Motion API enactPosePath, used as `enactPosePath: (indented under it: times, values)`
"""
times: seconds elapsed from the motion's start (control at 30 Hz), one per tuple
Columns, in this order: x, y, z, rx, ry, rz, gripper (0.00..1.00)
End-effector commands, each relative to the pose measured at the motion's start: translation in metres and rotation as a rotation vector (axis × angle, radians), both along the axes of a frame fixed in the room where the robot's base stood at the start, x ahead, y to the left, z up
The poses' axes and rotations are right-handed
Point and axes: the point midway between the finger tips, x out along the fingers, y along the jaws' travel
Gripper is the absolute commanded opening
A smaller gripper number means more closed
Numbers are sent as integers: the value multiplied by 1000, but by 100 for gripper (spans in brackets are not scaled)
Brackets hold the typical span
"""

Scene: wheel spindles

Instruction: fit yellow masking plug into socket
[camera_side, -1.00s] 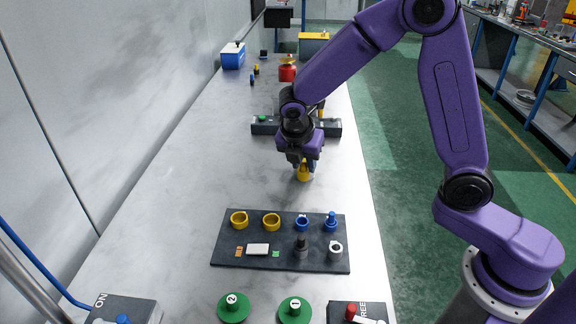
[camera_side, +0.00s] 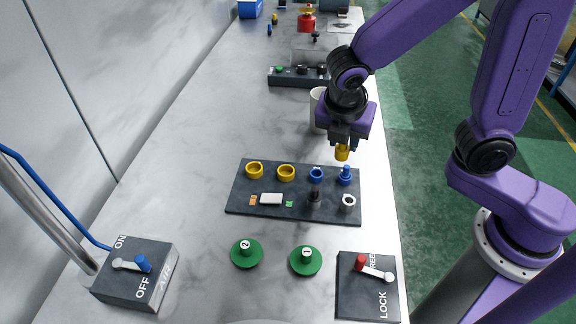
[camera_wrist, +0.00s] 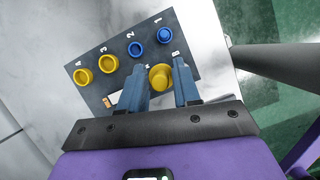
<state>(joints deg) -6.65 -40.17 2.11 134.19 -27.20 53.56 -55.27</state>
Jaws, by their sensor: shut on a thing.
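The yellow masking plug (camera_side: 342,153) is held between the fingers of my gripper (camera_side: 343,146), above the far right edge of the dark board (camera_side: 235,202). In the wrist view the plug (camera_wrist: 160,77) sits between the two blue-grey fingers (camera_wrist: 160,88). Two yellow ring sockets, (camera_side: 254,170) and (camera_side: 286,173), stand on the board's left side and look empty. The wrist view shows them by the labels 4 (camera_wrist: 83,76) and 3 (camera_wrist: 108,64). A blue ring (camera_side: 316,174) and a blue socket with a blue plug (camera_side: 345,175) are to their right.
The board's front row has a dark plug (camera_side: 315,194), a pale ring (camera_side: 348,201) and a white block (camera_side: 271,198). Green discs (camera_side: 246,253) (camera_side: 306,260) and lever boxes (camera_side: 140,270) (camera_side: 365,300) lie nearer. A white cup (camera_side: 318,108) stands behind my gripper.

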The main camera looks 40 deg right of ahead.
Motion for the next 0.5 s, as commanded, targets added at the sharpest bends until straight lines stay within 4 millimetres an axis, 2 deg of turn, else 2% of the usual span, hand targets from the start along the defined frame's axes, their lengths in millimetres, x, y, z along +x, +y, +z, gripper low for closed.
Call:
enactPosePath:
  times: [0.5]
  values:
    - [79,29,-39,-2,3,-2,3]
